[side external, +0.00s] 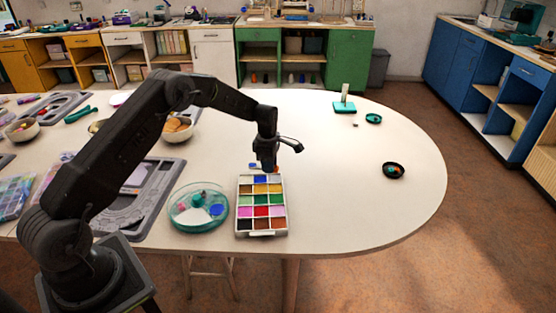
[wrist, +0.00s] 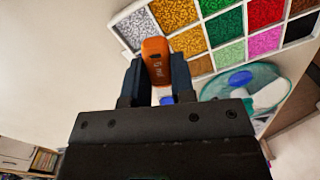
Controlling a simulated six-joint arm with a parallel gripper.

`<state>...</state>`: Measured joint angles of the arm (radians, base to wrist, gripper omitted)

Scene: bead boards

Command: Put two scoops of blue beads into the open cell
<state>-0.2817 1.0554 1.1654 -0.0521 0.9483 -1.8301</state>
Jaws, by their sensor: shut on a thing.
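The white bead tray (side external: 262,233) stands near the table's front edge, its cells holding several colours of beads. A blue cell (side external: 259,179) is in its far row, with pale cells on both sides; I cannot tell which is empty. My gripper (side external: 267,168) is at the tray's far end. In the wrist view it is shut on an orange handle (wrist: 156,62), apparently the scoop's. A small blue and white patch (wrist: 165,98) shows between the jaws; I cannot tell whether it is beads in the scoop. The scoop's bowl is not clearly visible.
A round teal dish (side external: 176,220) with white and blue contents stands just left of the tray. A black dish (side external: 394,171), a teal dish (side external: 373,118) and a teal stand (side external: 344,106) are to the right. The table between is clear.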

